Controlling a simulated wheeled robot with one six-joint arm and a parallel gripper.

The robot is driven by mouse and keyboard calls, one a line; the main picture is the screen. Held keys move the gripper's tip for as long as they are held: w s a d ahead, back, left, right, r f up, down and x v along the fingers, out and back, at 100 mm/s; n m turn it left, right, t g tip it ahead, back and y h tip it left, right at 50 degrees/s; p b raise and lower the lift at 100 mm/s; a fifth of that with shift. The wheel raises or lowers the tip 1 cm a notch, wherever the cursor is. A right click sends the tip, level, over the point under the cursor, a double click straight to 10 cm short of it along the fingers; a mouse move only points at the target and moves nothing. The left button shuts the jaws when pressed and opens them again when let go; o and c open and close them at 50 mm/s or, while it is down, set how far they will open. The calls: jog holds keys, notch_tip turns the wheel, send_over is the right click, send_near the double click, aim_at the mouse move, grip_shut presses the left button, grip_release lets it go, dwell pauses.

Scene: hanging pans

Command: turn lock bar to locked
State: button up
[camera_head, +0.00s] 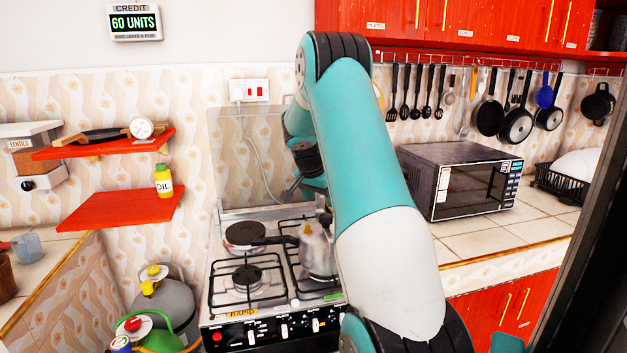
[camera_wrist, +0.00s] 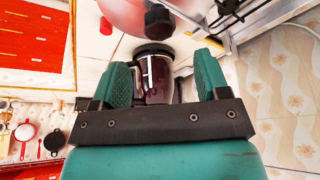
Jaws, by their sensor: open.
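I cannot make out a lock bar for certain in either view. In the wrist view my gripper (camera_wrist: 161,72) is open, with its two teal fingers apart. A dark brown vessel with a black top and a pale upright mark (camera_wrist: 153,70) shows between and beyond the fingers; I cannot tell whether they touch it. A pinkish rounded body with a black knob (camera_wrist: 158,22) is above it in the picture. In the head view a silver pot (camera_head: 316,250) with a dark handle stands on the stove (camera_head: 250,318), partly behind my arm. My gripper is mostly hidden there by my arm.
A microwave (camera_head: 462,180) stands on the tiled counter to the right. Pans and utensils hang on the back wall, including a black pan (camera_head: 490,118). Red shelves (camera_head: 118,209) are at the left, above a grey gas cylinder (camera_head: 165,302).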

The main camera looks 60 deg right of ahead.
jog(key=b+v, duration=0.1)
jog(key=v, duration=0.8)
jog(key=shift+r, duration=0.1)
